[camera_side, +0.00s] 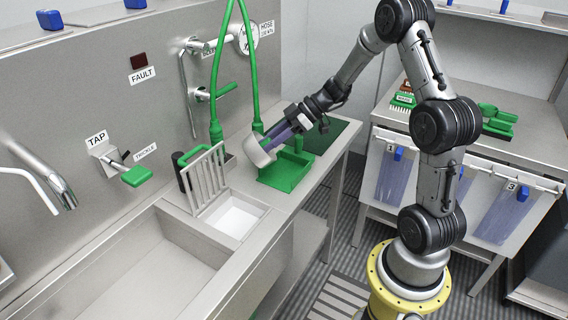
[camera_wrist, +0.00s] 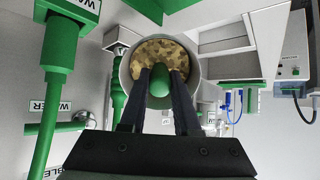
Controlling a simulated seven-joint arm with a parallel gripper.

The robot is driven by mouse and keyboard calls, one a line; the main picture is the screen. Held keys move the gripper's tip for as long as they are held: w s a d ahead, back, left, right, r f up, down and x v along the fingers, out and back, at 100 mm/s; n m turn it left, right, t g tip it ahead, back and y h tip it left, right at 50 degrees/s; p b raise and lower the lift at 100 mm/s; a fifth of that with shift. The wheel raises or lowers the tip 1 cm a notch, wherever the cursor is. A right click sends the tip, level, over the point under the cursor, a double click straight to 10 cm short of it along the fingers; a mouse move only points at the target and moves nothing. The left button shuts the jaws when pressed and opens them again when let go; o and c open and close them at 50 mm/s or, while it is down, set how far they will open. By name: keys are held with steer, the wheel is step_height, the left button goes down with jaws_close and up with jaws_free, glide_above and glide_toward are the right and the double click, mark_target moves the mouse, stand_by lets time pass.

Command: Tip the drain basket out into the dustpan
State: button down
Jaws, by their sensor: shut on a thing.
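My gripper (camera_side: 274,141) is shut on the green knob (camera_wrist: 160,86) in the middle of the drain basket. The basket (camera_side: 260,152) is a pale round cup, held tilted at the end of my gripper. In the wrist view I look into the basket (camera_wrist: 127,72); brown speckled waste (camera_wrist: 160,52) lies inside it. The green dustpan (camera_side: 285,180) lies on the counter, just below and to the right of the basket in the side view. Its inside is partly hidden by my gripper and the basket, and I cannot make out any waste in it.
A green hose (camera_side: 215,90) and wall valves stand behind the basket. Left of the dustpan, a raised grate (camera_side: 207,180) stands by a square drain opening (camera_side: 238,217). The sink (camera_side: 150,260) is at front left. A dark green mat (camera_side: 330,135) lies behind the dustpan.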

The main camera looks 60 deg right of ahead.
steer(key=shift+s+d+r+t+y, duration=0.1)
steer(key=shift+s+d+t+y, duration=0.2)
steer(key=shift+t+y, duration=0.35)
steer(key=shift+s+d+r+t+y, duration=0.1)
steer(key=shift+s+d+t+y, duration=0.2)
steer(key=shift+t+y, duration=0.35)
stand_by(1.5)
steer(key=shift+s+d+t+y, duration=0.55)
steer(key=shift+d+t+y, duration=0.05)
stand_by(0.6)
steer(key=shift+s+d+f+t+y, duration=0.1)
steer(key=shift+s+d+t+y, duration=0.2)
steer(key=shift+t+y, duration=0.4)
stand_by(0.8)
steer(key=shift+s+d+r+t+y, duration=0.15)
steer(key=shift+r+t+y, duration=0.15)
steer(key=shift+r, duration=0.05)
steer(key=shift+s+d+r+t+y, duration=0.15)
steer(key=shift+r+t+y, duration=0.15)
steer(key=shift+r, duration=0.05)
stand_by(0.7)
steer(key=shift+s+d+r+t+y, duration=0.1)
steer(key=shift+r+t+y, duration=0.15)
steer(key=shift+r, duration=0.3)
steer(key=shift+s+d+r+t+y, duration=0.1)
steer(key=shift+r+t+y, duration=0.15)
steer(key=shift+r, duration=0.25)
